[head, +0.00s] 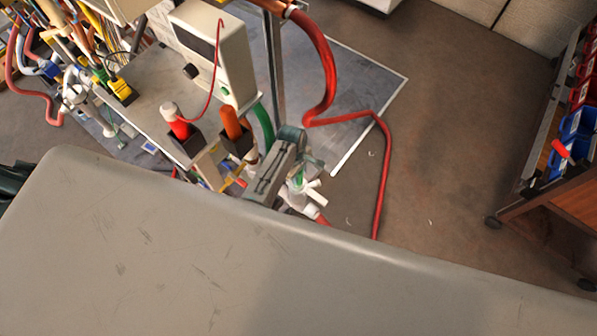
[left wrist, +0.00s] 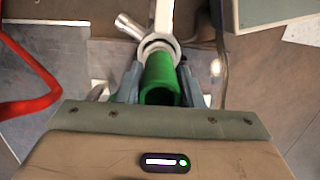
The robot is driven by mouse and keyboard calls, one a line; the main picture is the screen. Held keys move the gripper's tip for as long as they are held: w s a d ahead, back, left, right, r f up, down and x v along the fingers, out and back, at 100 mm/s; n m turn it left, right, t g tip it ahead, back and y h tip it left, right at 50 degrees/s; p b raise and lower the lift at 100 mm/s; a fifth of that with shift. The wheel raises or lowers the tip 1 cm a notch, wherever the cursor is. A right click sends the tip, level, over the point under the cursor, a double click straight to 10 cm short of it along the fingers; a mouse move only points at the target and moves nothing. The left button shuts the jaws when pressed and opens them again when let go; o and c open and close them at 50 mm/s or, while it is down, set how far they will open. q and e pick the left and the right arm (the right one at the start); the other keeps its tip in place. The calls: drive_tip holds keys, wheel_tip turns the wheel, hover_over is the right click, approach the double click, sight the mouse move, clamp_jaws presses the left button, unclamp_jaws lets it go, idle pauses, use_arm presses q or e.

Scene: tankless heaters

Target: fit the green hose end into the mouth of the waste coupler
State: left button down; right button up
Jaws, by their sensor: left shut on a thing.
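In the left wrist view the green hose end (left wrist: 160,79) is a thick green tube between the two grey fingers of my left gripper (left wrist: 158,75), which is shut on it. The white waste coupler (left wrist: 174,42) has a round ring mouth and a side branch, right beyond the fingertips. The hose overlaps the ring; I cannot tell whether it is inside the mouth. In the head view my left gripper (head: 303,167) is beside the white coupler (head: 298,195), and the green hose (head: 264,125) curves down behind it. The fingers partly hide the hose end. My right gripper is not in view.
A bench (head: 150,98) with a white box unit (head: 228,62), red and orange handles and bundled hoses stands close by on the left. A red hose (head: 384,160) runs down on the right. A cart with blue bins (head: 574,124) stands far right. Floor between is open.

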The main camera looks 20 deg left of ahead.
use_arm(q)
drive_tip(key=c, duration=1)
unclamp_jaws()
drive_tip(key=shift+r, duration=0.15)
drive_tip(key=r, duration=0.6)
drive_tip(key=shift+w+a+r+b, duration=0.15)
drive_tip(key=shift+a+r+b, duration=0.15)
drive_tip(key=shift+a, duration=0.05)
drive_tip(key=shift+r, duration=0.3)
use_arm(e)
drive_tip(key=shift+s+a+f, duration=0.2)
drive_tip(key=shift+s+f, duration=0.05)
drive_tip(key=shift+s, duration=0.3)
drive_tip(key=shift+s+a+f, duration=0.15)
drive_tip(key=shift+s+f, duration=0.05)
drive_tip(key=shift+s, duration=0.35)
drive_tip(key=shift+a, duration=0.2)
